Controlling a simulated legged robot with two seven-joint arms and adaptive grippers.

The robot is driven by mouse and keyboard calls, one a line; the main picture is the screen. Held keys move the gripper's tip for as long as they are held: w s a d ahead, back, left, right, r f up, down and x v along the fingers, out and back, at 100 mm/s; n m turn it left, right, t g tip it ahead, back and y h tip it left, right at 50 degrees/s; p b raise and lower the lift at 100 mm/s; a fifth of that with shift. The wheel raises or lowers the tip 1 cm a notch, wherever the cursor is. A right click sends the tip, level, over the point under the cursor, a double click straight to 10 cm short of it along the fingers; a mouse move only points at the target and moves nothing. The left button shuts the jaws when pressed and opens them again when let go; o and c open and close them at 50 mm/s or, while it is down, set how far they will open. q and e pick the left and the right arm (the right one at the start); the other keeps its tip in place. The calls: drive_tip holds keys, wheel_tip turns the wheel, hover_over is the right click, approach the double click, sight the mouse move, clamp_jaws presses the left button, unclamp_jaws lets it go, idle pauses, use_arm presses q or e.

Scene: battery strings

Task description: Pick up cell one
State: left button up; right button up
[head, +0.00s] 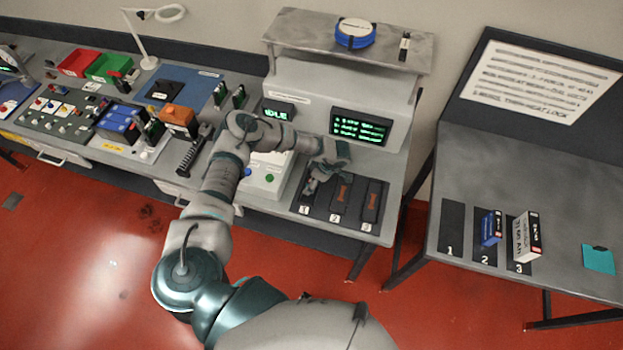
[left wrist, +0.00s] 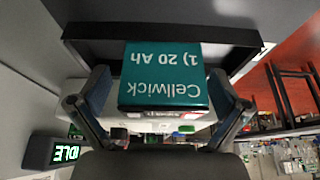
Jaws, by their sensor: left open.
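In the left wrist view, a teal cell (left wrist: 165,75) with upside-down white lettering "Cellwick 1) 20 Ah" lies between the two fingers of my left gripper (left wrist: 161,92). The fingers stand open on either side of it; I cannot tell whether they touch it. A dark raised frame (left wrist: 90,40) runs behind the cell. In the head view, my left gripper (head: 322,176) is over the bay marked 1 on the middle bench (head: 280,204) and hides most of that bay. My right gripper is not in view.
Bays 2 (head: 341,197) and 3 (head: 371,202) lie right of the gripper. A screen (head: 360,128) stands behind. On the right table (head: 560,205), slot 1 (head: 451,228) is empty; a blue box (head: 491,228) and white box (head: 527,237) occupy 2 and 3.

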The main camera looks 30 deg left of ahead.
use_arm(q)
drive_tip(key=shift+d, duration=0.15)
drive_tip(key=shift+d+r, duration=0.1)
drive_tip(key=shift+d, duration=0.1)
drive_tip(key=c, duration=1.4)
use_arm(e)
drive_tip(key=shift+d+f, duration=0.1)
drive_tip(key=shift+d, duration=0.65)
